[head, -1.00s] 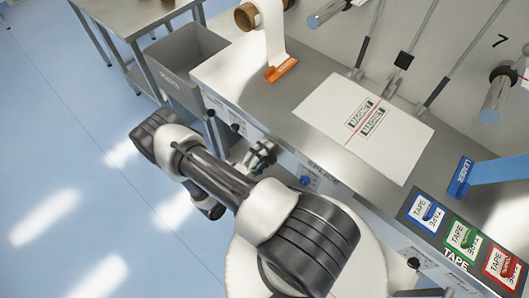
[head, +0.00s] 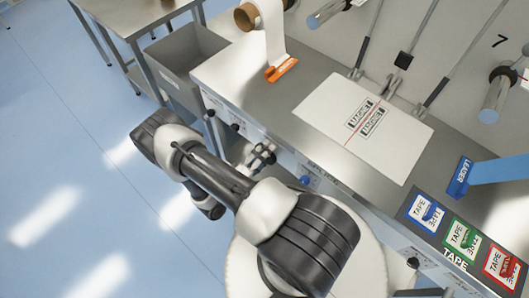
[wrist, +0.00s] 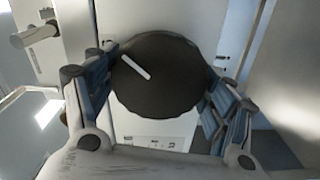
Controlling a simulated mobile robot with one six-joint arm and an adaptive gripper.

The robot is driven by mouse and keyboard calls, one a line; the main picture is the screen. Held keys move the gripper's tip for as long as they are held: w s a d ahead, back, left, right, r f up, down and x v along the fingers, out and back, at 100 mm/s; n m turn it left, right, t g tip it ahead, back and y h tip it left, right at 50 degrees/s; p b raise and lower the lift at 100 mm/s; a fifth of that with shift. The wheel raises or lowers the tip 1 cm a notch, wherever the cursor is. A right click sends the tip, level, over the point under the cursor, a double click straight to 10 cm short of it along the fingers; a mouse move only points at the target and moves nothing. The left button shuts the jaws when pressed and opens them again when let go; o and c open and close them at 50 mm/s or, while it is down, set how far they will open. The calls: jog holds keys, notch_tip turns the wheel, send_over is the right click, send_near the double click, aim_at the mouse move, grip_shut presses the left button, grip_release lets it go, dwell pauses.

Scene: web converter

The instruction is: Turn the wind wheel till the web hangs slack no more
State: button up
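The wheel (wrist: 157,78), a dark round disc with a white mark near its upper left, fills the middle of the wrist view. My gripper (wrist: 160,85) has one blue-padded finger on each side of it, close to its rim; whether both pads press on it is unclear. In the head view my gripper (head: 262,157) is low at the bench's front panel, and the wheel is hidden there. A white web (head: 274,32) runs from a roll at the top down to an orange clamp (head: 282,69). A blue web (head: 502,169) lies at right by a blue clip (head: 460,178). No sagging stretch is clear.
The steel bench (head: 232,83) carries a white labelled board (head: 325,107) with a red line. Tape holders (head: 463,238) sit at its right end. A blue button (head: 305,181) is on the front panel. A grey bin (head: 177,58) stands left; the floor at left is clear.

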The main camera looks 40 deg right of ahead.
jog(key=o, duration=0.3)
jog(key=shift+o, duration=0.2)
jog(key=a, duration=1.2)
jog(key=shift+s, duration=0.45)
